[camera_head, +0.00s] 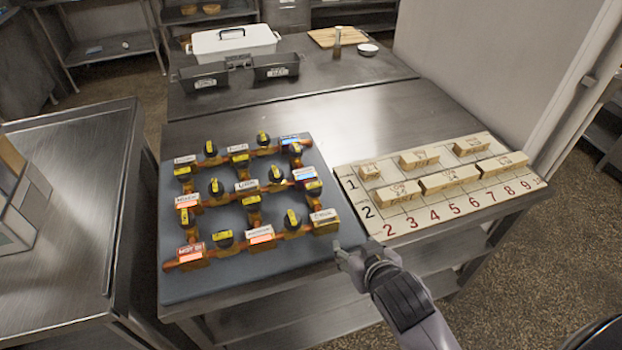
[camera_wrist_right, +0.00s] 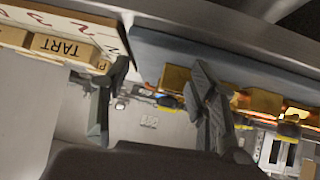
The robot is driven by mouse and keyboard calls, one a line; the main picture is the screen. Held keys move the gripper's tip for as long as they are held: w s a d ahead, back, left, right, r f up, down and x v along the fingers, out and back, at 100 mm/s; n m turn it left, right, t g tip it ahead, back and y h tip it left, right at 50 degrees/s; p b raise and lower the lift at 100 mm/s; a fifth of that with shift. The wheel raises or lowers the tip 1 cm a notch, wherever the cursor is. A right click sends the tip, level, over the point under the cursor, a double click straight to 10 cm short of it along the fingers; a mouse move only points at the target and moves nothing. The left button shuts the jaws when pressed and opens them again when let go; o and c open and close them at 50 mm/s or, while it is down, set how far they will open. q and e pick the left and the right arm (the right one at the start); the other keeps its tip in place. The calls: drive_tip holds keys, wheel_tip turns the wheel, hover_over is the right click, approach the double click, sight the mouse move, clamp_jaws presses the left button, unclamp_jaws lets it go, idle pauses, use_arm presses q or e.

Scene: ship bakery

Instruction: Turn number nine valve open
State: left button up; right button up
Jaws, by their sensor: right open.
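A grey board (camera_head: 185,275) on the steel table carries orange pipes with several black valve knobs (camera_head: 217,188), each with a yellow marking. The knob numbers are too small to read, so I cannot tell which is number nine. My right gripper (camera_head: 352,258) is at the board's front right corner, near the knob (camera_head: 292,220) and the brass end block (camera_head: 326,226). In the right wrist view the gripper's fingers (camera_wrist_right: 158,100) are spread apart with nothing held between them. Brass blocks (camera_wrist_right: 265,102) show beyond the right finger. My left gripper is out of view.
A numbered board (camera_head: 395,222) with several labelled wooden blocks (camera_head: 449,178) lies right of the valve board. Dark metal tins (camera_head: 276,68), a white lidded container (camera_head: 234,42) and a cutting board (camera_head: 333,38) stand behind. Another steel table (camera_head: 65,225) is at left.

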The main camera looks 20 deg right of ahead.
drive_tip(key=w+a+r+n+t+y, duration=0.1)
drive_tip(key=w+a+r+t, duration=0.1)
drive_tip(key=w+r+t, duration=0.35)
drive_tip(key=w+a+r+t+y, duration=0.2)
drive_tip(key=w+a+r, duration=0.1)
drive_tip(key=r, duration=0.6)
drive_tip(key=w+a+r+n+t+y, duration=0.1)
drive_tip(key=w+a+r+t, duration=0.2)
drive_tip(key=r, duration=0.5)
drive_tip(key=s+a+r+n+g+y, duration=0.3)
drive_tip(key=a+r+n+g+y, duration=0.2)
drive_tip(key=a+r+n+y, duration=0.9)
wheel_tip(320, 180, down, 3)
drive_tip(key=s+a+n+g+y, duration=0.1)
drive_tip(key=s+n+g+y, duration=0.15)
drive_tip(key=g+y, duration=0.3)
drive_tip(key=m+g+h, duration=0.2)
drive_tip(key=g+h, duration=0.6)
drive_tip(key=h, duration=1.5)
hover_over(316, 185)
drive_tip(key=s, duration=0.3)
wheel_tip(316, 185, down, 19)
drive_tip(key=w+f, duration=0.1)
drive_tip(key=f, duration=0.2)
drive_tip(key=w+f+p, duration=0.1)
drive_tip(key=f, duration=0.3)
drive_tip(key=w+f, duration=0.1)
drive_tip(key=f, duration=0.3)
drive_tip(key=shift+f+p, duration=0.25)
drive_tip(key=shift+p, duration=0.15)
